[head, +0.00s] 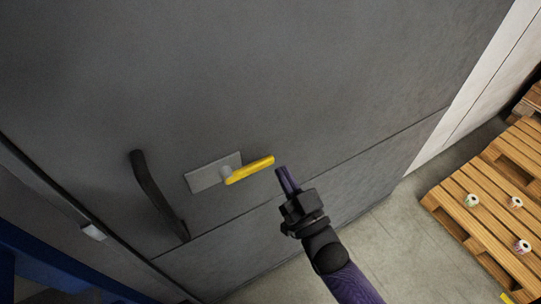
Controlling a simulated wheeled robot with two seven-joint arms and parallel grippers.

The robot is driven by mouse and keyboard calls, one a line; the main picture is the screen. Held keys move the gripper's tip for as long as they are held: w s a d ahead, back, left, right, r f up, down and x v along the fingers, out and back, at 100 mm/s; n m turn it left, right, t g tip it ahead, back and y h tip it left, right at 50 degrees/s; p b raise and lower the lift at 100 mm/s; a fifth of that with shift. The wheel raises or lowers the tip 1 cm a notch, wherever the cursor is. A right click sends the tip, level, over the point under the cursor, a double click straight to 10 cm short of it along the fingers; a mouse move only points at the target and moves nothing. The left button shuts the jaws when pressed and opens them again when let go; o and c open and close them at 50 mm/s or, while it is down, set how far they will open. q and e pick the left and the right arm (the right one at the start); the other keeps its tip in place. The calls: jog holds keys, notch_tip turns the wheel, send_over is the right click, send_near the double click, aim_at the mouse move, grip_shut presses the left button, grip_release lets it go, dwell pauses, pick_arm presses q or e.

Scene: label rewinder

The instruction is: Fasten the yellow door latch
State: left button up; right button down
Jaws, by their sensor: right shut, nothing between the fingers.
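The yellow door latch (249,170) is a lever on a light grey plate (205,178), fixed to a dark grey door (250,80). The lever points to the right and slightly up in the head view. My right gripper (284,172) is shut and empty. Its fingertips are just right of the lever's free end, with a small gap showing in the picture. I cannot tell how far the fingertips are from the door surface. My left gripper is not in view.
A black bar handle (158,195) stands out from the door left of the latch. Wooden pallets (480,215) with a few small label rolls (472,200) lie on the floor at the right. Bare concrete floor (385,240) shows between door and pallets. A blue structure (45,262) is at lower left.

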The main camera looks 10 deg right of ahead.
jog(key=v, duration=0.4)
dwell(0.3)
jog(key=s+d+f+g+h+b, duration=0.1)
jog(key=s+f+g+b, duration=0.25)
jog(key=f, duration=0.75)
jog(key=s+d+f+g+h+b, duration=0.1)
jog(key=s+f+g+h+b, duration=0.2)
jog(key=f, duration=0.8)
jog(key=s+d+f+g+b, duration=0.1)
jog(key=s+f+g+b, duration=0.3)
jog(key=f, duration=0.7)
jog(key=s+d+f+g+h+b, duration=0.1)
jog(key=s+f+g, duration=0.4)
jog(key=s, duration=0.4)
jog(key=s+d+f+g+h+b, duration=0.1)
jog(key=s+f+g, duration=0.3)
jog(key=s+f, duration=0.4)
jog(key=shift+s+d+f+g+h, duration=0.3)
jog(key=shift+s+d, duration=0.55)
jog(key=shift+s, duration=0.35)
